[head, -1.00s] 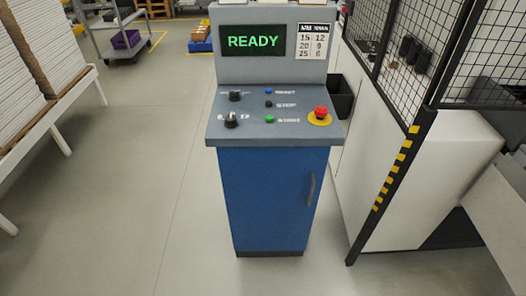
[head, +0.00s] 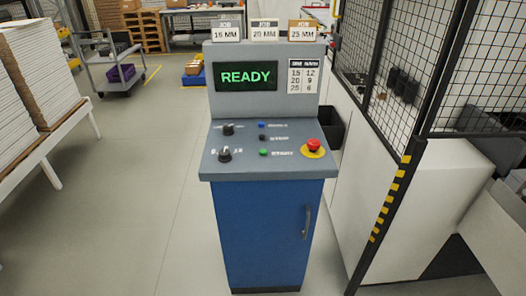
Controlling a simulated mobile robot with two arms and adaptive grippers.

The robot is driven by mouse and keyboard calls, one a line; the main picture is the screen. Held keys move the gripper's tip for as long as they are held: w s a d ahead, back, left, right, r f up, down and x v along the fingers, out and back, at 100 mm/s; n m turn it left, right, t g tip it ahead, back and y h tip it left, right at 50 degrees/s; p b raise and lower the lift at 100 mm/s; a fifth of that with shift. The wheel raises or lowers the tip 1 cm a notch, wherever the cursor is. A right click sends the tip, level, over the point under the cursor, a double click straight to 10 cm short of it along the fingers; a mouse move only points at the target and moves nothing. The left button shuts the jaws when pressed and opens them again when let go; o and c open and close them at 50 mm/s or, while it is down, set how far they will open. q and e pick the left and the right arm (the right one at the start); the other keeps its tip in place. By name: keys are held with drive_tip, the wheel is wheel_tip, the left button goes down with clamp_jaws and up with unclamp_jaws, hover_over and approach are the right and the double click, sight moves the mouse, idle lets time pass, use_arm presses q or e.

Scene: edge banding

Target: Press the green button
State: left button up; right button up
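The green button (head: 264,152) is on the sloped grey top of the blue control console (head: 268,225), in the head view. It is the lowest of a column of three, below a black button (head: 262,137) and a blue button (head: 262,125). Two dark knobs, an upper one (head: 228,129) and a lower one (head: 224,153), are to its left. A red mushroom button (head: 314,145) on a yellow disc is to its right. The screen (head: 246,76) above reads READY in green. Neither of my grippers is in view.
A black mesh fence (head: 400,70) with a yellow-striped post (head: 391,198) stands right of the console. A table with stacked white boards (head: 36,72) is at the left. A grey cart (head: 110,62) is behind. The floor (head: 130,200) left of the console is clear.

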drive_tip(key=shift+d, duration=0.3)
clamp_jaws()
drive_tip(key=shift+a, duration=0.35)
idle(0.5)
